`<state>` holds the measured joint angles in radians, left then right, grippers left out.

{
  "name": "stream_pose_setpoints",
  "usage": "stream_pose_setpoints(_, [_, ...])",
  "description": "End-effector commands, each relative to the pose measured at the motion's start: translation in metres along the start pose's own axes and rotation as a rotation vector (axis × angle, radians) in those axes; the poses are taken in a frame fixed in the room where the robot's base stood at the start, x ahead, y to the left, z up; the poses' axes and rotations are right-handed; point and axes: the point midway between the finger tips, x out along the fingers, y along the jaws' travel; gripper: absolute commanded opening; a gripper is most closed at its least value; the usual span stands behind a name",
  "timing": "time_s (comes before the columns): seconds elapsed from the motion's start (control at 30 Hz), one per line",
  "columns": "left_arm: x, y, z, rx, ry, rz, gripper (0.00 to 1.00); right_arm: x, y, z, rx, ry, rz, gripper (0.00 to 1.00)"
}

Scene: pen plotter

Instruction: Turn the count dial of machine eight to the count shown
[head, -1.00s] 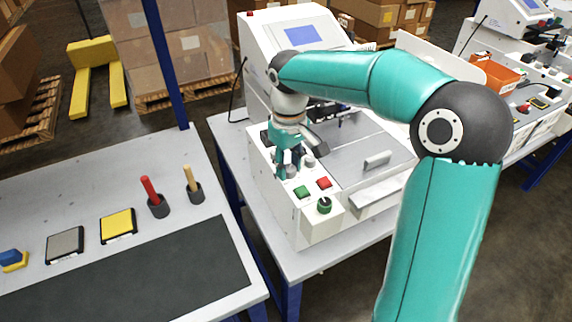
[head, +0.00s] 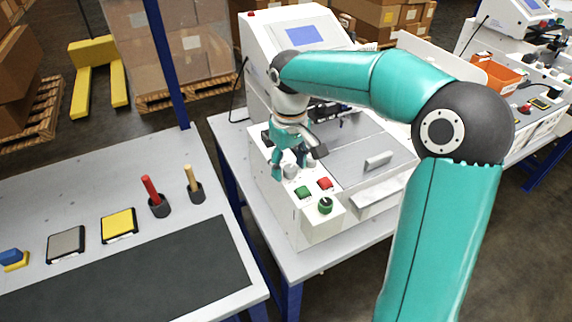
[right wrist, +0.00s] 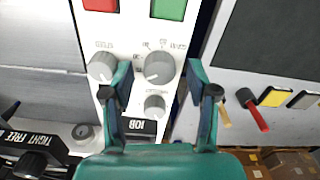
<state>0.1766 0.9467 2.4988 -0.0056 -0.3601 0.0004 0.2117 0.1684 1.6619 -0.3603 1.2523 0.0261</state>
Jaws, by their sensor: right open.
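The white machine (head: 315,225) stands on the table ahead with its blue screen (head: 301,35) facing me; any count on it is too small to read. In the right wrist view, a grey dial (right wrist: 159,66) ringed by small marks lies beyond and between my fingertips. A second grey dial (right wrist: 103,66) is to its left and a smaller grey knob (right wrist: 155,105) is nearer. I cannot read for certain which is the count dial. My right gripper (head: 289,172) is open and empty over the control panel; it also shows in the right wrist view (right wrist: 163,75). My left gripper is out of view.
Green (head: 303,192) and red (head: 324,183) buttons and a green knob (head: 325,205) sit beside the grey dials. A bench (head: 200,270) at the left holds pads and upright red and tan sticks. Another machine (head: 515,25) stands at the right.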

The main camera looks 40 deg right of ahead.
Motion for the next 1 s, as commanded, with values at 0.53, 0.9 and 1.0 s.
stream_pose_setpoints(0.53, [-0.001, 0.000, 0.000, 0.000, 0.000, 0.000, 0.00, -0.063, 0.000, -0.002, 0.000, 0.005, 0.000, 0.59])
stream_pose_setpoints(0.9, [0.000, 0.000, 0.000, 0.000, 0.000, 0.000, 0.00, -0.115, 0.000, -0.003, -0.001, 0.001, 0.000, 0.59])
stream_pose_setpoints(1.0, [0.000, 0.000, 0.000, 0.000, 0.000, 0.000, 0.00, -0.119, 0.000, -0.003, -0.001, 0.001, 0.000, 0.59])
